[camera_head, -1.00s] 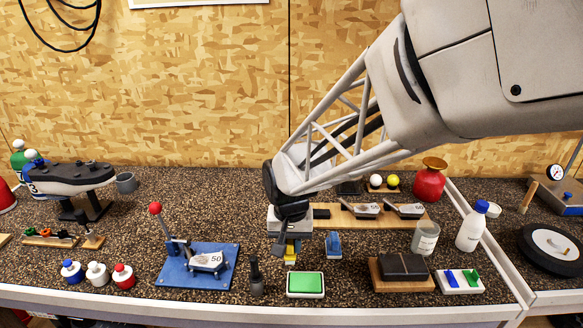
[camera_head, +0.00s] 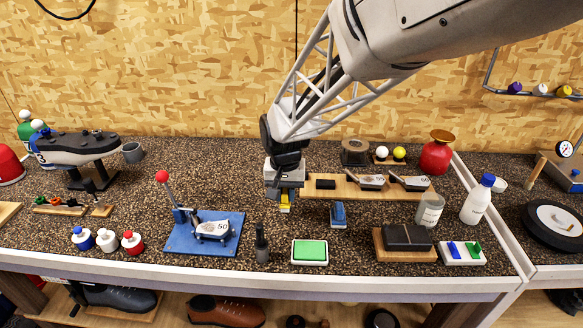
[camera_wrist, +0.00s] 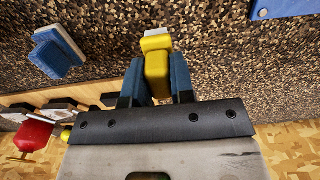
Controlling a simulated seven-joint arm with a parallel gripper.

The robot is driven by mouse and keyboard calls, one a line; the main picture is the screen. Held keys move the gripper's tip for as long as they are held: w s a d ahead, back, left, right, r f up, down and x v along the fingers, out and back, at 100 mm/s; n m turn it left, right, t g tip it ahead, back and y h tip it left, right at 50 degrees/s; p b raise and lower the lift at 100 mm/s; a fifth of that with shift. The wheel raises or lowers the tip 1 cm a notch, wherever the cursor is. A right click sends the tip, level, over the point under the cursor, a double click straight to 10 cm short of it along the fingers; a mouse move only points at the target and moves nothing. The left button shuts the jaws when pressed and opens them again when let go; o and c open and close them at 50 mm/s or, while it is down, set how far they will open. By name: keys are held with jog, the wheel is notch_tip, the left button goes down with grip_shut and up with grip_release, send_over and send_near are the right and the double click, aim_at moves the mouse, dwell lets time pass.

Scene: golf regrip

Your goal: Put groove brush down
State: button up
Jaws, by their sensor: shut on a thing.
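A yellow groove brush (camera_head: 285,207) with a pale tip sits between the fingers of my gripper (camera_head: 285,192). In the wrist view the brush (camera_wrist: 157,62) is gripped between two dark blue-grey fingers, and its pale end points away from the palm. My gripper (camera_wrist: 155,85) is shut on it and points down over the middle of the bench. I cannot tell whether the brush touches the bench top. A blue brush-like block (camera_head: 338,214) stands to the right of it, and it also shows in the wrist view (camera_wrist: 57,52).
A wooden rack with club heads (camera_head: 345,187) lies just behind and right. In front are a dark bottle (camera_head: 262,244) and a green pad (camera_head: 310,252). A blue press base (camera_head: 200,236) is at left.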

aim_at(285, 203)
jog(key=shift+f, duration=1.75)
jog(key=shift+f, duration=0.1)
jog(key=o, duration=0.9)
notch_tip(285, 203, up, 12)
jog(key=shift+r, duration=0.1)
